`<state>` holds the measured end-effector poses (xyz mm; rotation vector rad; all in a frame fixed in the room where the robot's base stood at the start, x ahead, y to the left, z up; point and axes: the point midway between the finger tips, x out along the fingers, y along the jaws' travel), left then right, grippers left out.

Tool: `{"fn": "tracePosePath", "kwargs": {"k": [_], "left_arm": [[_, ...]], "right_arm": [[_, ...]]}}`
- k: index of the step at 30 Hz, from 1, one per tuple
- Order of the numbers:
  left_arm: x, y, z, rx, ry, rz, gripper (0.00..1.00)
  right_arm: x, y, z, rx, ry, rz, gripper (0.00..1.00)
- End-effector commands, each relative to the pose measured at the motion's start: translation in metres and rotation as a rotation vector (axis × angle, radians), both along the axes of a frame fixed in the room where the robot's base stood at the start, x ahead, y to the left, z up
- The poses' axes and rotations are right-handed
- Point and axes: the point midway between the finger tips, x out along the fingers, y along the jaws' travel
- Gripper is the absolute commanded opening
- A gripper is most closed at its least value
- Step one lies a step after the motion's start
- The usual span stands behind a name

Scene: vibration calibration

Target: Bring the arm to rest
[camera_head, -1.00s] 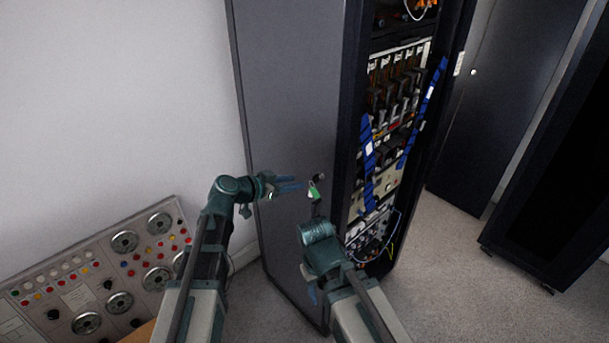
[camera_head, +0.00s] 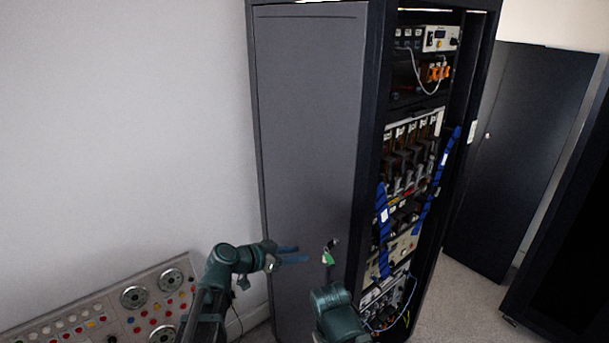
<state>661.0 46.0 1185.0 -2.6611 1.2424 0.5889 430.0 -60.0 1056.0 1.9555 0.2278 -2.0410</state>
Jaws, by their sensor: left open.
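My left gripper (camera_head: 291,255) is in the head view, in front of the grey side panel of the rack cabinet (camera_head: 310,130). Its two blue fingers point right and stand apart, with nothing seen between them. My right arm (camera_head: 337,312) comes up from the bottom. A dark piece with a green part (camera_head: 328,257) shows above it, just right of the left fingertips. I cannot tell whether that piece belongs to my right gripper or is a separate thing, and no right fingers can be made out.
The cabinet's open front holds several equipment modules (camera_head: 412,150) and blue straps (camera_head: 436,180). A control panel with dials and coloured buttons (camera_head: 110,303) is at lower left. A dark door (camera_head: 530,150) stands at right. Carpeted floor (camera_head: 455,305) is clear between the cabinet and the right side.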

Motion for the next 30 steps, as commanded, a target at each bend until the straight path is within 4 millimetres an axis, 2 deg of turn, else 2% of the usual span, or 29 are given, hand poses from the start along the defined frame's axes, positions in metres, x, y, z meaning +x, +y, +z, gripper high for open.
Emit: {"fn": "tracePosePath", "kwargs": {"k": [4,7,9,13,16,21,30], "left_arm": [[-0.045,-0.032,-0.049,0.082,0.199,-0.057,0.41],[-0.095,-0.047,-0.098,0.207,0.424,-0.06,0.41],[-0.13,-0.047,-0.128,0.317,0.576,-0.019,0.41],[-0.181,-0.03,-0.165,0.521,0.789,0.134,0.41],[-0.207,-0.013,-0.179,0.646,0.881,0.276,0.41],[-0.229,0.008,-0.184,0.762,0.938,0.454,0.41],[-0.232,0.015,-0.183,0.788,0.948,0.506,0.41]], "right_arm": [[0.0,0.0,-0.014,0.0,0.0,0.0,0.5],[0.0,0.0,-0.026,0.0,0.0,0.001,0.5],[0.0,0.0,-0.033,0.0,0.0,0.001,0.5],[0.0,0.0,-0.044,-0.001,0.0,0.002,0.5],[0.0,0.0,-0.05,-0.001,0.0,0.002,0.5],[0.0,0.0,-0.055,-0.001,0.0,0.002,0.5],[0.0,0.0,-0.055,-0.001,0.0,0.002,0.5]]}}
